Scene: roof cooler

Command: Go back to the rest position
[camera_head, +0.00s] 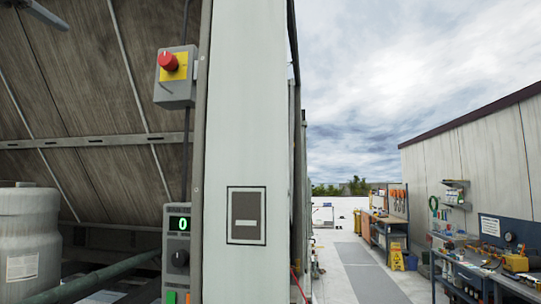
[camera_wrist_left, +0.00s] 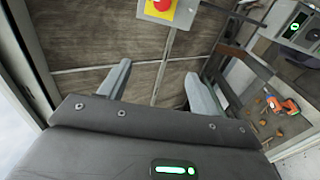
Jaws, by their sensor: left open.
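In the left wrist view my left gripper (camera_wrist_left: 158,88) is open, its two grey fingers wide apart with nothing between them. Beyond the fingers is a brown, slatted panel. The red stop button (camera_head: 168,61) on its yellow plate and grey box is at the upper left in the head view. It also shows, cut off by the top edge, in the left wrist view (camera_wrist_left: 161,4), past the fingers and apart from them. My right gripper is not in view.
A control box with a green "0" display (camera_head: 179,224) and knob hangs below the stop button. A pale column (camera_head: 245,120) stands mid-view. A grey tank (camera_head: 28,240) is at left. Workbenches (camera_head: 480,275) line the right wall; a walkway (camera_head: 365,270) runs between.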

